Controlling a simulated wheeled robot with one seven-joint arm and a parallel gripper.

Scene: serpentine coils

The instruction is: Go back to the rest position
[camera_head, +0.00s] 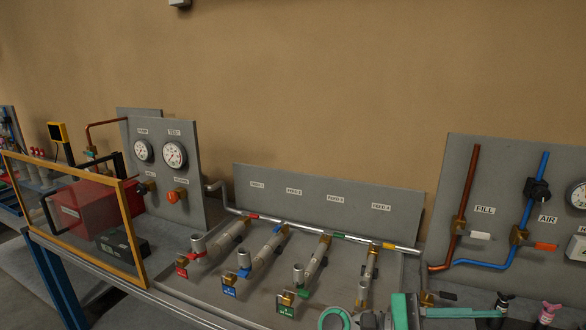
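I cannot make out my gripper or its fingertips in the head view. Teal-green parts (400,312) and a teal ring (335,318) show at the bottom edge, right of centre. They are cut off by the frame, and I cannot tell what they belong to. No rest position is marked in view.
Several feed pipes with coloured tags lie on the bench (205,303) before a grey panel (330,200). A gauge board (165,190) and yellow-framed clear screen (75,215) stand left. A board with copper and blue pipes (515,180) stands right.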

